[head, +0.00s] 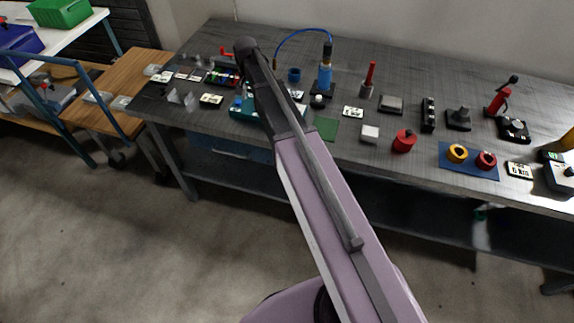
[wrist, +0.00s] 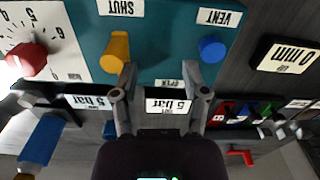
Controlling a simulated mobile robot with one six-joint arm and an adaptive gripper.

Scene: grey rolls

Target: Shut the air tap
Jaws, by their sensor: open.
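The teal panel (wrist: 160,40) fills the upper middle of the wrist view, its lettering upside down. On it is a short yellow-orange tap lever (wrist: 117,50), below the SHUT label (wrist: 122,7) in the picture. In the head view the teal unit (head: 243,113) is partly hidden behind my arm, and my fingers cannot be made out.
A blue knob (wrist: 211,49) by the VENT label is right of the lever; a red knob (wrist: 26,59) on a white dial is left. In the head view a blue bottle-like device (head: 325,78) with a hose stands nearby. Several small items crowd the grey bench (head: 300,160).

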